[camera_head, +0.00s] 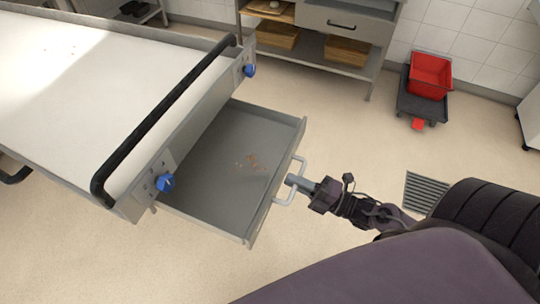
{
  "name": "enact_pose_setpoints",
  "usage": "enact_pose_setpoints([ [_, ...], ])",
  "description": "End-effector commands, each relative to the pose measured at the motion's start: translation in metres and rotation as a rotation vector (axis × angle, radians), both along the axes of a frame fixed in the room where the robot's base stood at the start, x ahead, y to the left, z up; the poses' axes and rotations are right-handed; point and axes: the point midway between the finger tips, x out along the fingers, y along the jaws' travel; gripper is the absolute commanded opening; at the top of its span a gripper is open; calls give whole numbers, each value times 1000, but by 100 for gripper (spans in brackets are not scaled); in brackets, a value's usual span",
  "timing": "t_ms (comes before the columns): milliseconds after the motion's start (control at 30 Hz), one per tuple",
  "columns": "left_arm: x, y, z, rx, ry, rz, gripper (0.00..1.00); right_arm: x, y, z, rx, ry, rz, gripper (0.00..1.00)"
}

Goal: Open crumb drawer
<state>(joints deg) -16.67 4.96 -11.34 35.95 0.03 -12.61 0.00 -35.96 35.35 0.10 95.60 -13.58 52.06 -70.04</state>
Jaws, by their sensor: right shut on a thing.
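The crumb drawer (215,171) is a shallow grey metal tray, pulled far out from under the white-topped unit (75,85). Brown crumbs lie on its floor near the front panel. A light grey bar handle (299,169) sticks out from its front. My right gripper (291,181) comes in from the right and is shut on this handle. The fingertips are small and partly hidden at the handle. My left gripper is not in view.
A black rail (160,120) runs along the unit's front edge above the drawer, with blue knobs (165,182) at its panel. A shelf table (345,22) stands behind. A red bin (430,75) sits on a dark dolly. Beige floor around the drawer front is clear.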

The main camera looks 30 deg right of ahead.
Motion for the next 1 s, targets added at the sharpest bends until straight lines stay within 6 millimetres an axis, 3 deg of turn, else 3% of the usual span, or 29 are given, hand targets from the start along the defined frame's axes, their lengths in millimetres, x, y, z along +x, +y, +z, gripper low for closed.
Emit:
enact_pose_setpoints([
  [233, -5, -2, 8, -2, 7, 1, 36, -26, -21, 0, 0, 2, -1, 0],
  [700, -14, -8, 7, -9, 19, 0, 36, -31, -25, -1, 0, 1, -2, 0],
  [733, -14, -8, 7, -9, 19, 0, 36, -31, -25, -1, 0, 1, -2, 14],
  [867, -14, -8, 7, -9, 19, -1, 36, -31, -25, -1, 0, 0, -2, 30],
  [1000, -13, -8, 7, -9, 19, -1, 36, -31, -25, -1, 0, 0, -1, 30],
])
